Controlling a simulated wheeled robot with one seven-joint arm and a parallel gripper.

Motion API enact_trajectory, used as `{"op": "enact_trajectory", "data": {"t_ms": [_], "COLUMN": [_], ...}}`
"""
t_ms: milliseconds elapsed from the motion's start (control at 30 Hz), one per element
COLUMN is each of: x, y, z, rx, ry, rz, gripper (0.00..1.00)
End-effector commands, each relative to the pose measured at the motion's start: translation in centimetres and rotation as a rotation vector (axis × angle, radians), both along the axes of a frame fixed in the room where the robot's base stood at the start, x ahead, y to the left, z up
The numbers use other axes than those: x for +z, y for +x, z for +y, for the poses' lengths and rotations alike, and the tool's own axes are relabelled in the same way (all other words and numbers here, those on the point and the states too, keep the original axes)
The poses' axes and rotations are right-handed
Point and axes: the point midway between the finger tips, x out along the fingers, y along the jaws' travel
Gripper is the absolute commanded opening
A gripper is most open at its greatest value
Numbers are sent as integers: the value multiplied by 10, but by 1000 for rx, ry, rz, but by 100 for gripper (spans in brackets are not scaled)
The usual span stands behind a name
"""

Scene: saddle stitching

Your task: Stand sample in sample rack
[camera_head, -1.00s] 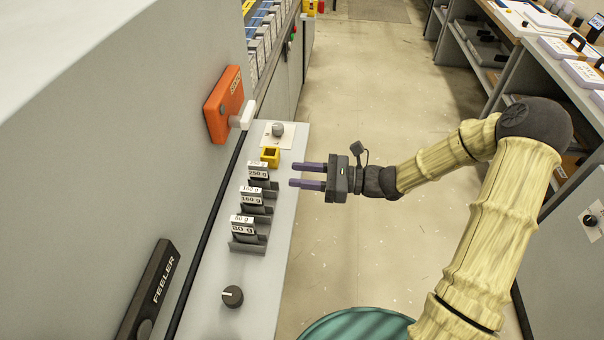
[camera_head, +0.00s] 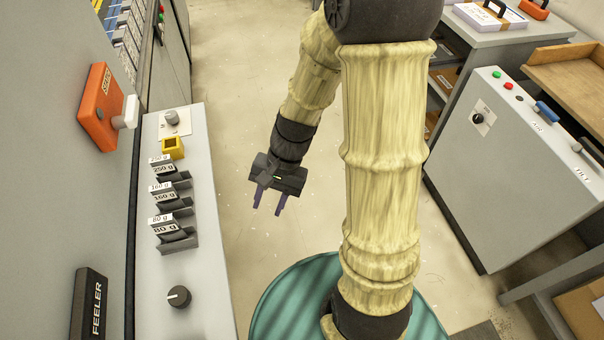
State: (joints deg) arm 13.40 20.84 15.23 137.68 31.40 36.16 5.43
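The sample rack (camera_head: 193,243) is a row of grey slots on the pale ledge at left. Its paired white labels read 250 g (camera_head: 164,170), 160 g (camera_head: 165,197) and 80 g (camera_head: 165,230), with dark pieces standing in the slots. I cannot tell the samples apart from the holders at this size. My gripper (camera_head: 268,210) is open, with nothing between its two purple fingers. It points down over the floor, to the right of the rack and apart from it.
On the ledge are a yellow square holder (camera_head: 173,148), a grey knob (camera_head: 172,117) and a dark knob (camera_head: 179,296).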

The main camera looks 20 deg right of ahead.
Motion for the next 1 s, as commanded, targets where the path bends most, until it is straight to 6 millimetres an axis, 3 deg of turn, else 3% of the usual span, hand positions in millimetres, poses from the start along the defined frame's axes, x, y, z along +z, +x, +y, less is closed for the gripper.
{"op": "enact_trajectory", "data": {"t_ms": [200, 333, 767, 867, 1000], "x": [32, 50, 59, 68, 93], "y": [-3, -1, 0, 0, 0], "z": [-53, -71, -78, -78, -78], "rx": [313, 448, 510, 509, 509], "ry": [-273, -371, -410, -410, -409], "rz": [-315, -450, -506, -506, -505], "gripper": [36, 36, 36, 36, 36]}}
